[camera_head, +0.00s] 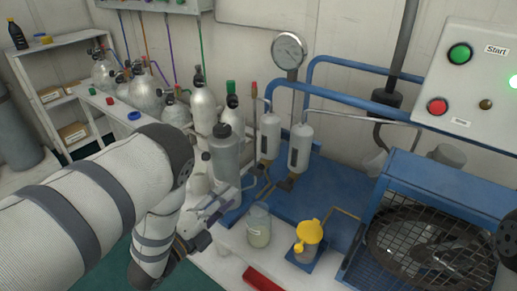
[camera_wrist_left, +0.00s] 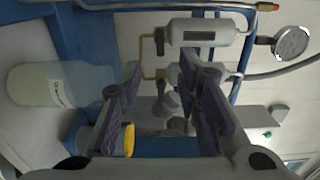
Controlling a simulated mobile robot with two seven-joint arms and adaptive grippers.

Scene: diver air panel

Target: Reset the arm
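My left arm (camera_head: 80,205) comes in from the left in the head view, in a white sleeve with dark bands. My left gripper (camera_head: 222,208) is at the front edge of the bench, just left of a glass jar (camera_head: 259,228) and in front of a grey bottle (camera_head: 225,155). In the left wrist view the two purple-padded fingers of my left gripper (camera_wrist_left: 162,90) stand apart with nothing held between them. The jar (camera_wrist_left: 50,85) lies to their left there. My right gripper does not show.
A yellow-topped cup (camera_head: 309,233) stands right of the jar. A blue caged machine (camera_head: 430,225) fills the right. Gas cylinders (camera_head: 203,105) stand behind the arm, beside white filter housings (camera_head: 300,148) and a gauge (camera_head: 289,50). A control box (camera_head: 470,80) is upper right.

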